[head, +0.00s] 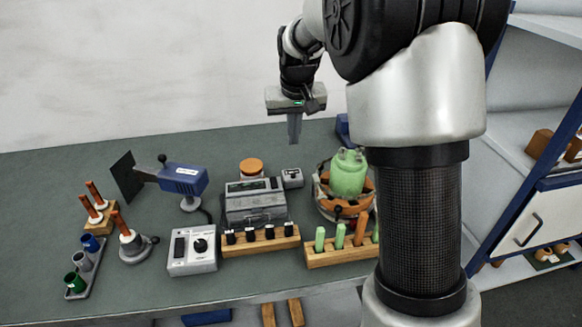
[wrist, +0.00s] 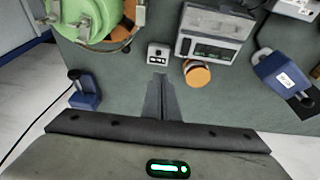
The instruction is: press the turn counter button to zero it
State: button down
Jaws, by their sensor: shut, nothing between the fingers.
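The turn counter looks to be the small grey box (head: 292,178) on the bench, just right of a larger grey instrument. In the wrist view the same box (wrist: 158,54) lies just beyond my fingertips, with small dark marks on its face. I cannot make out which mark is the button. My gripper (head: 294,142) points down above the back part of the bench, higher than the box and apart from it. In the wrist view my gripper (wrist: 159,76) has its fingers together with nothing between them.
The grey instrument (head: 255,203) and an orange-topped jar (head: 251,167) stand left of the box. A green cylinder in an orange ring (head: 348,172) stands to its right. Wooden racks (head: 260,242) are in front. A blue tool (head: 184,178) is further left.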

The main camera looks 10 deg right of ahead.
jog(key=b, duration=0.1)
send_near(292, 176)
jog(key=x, duration=0.5)
jog(key=shift+w+f, duration=0.15)
jog(key=shift+w, duration=0.1)
jog(key=shift+f, duration=0.4)
